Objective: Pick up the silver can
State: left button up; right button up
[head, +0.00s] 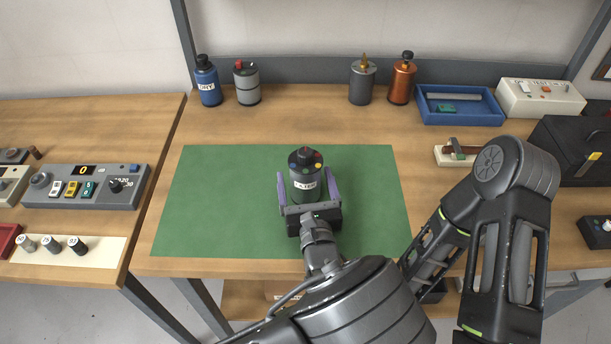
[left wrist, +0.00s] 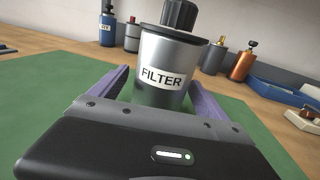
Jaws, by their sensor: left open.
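A silver can with a dark lid and a black knob, labelled FILTER (left wrist: 163,72), stands upright on the green mat (head: 215,215). In the head view it (head: 305,187) shows its lid with coloured dots. My left gripper (head: 308,180) is open, with its purple fingers on either side of the can. In the left wrist view the fingers (left wrist: 160,90) stand around the can's lower body. Whether either finger touches it is unclear; its base is partly hidden by the gripper body. My right arm is folded at the right; its gripper is out of view.
At the back stand a blue bottle (head: 208,82), a grey can with a red cap (head: 246,84), a grey can with a gold nozzle (head: 362,82) and a copper can (head: 402,80). A blue tray (head: 432,117) lies right. The mat around the FILTER can is clear.

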pick_arm(q)
jog(key=shift+c, duration=0.4)
jog(key=c, duration=1.8)
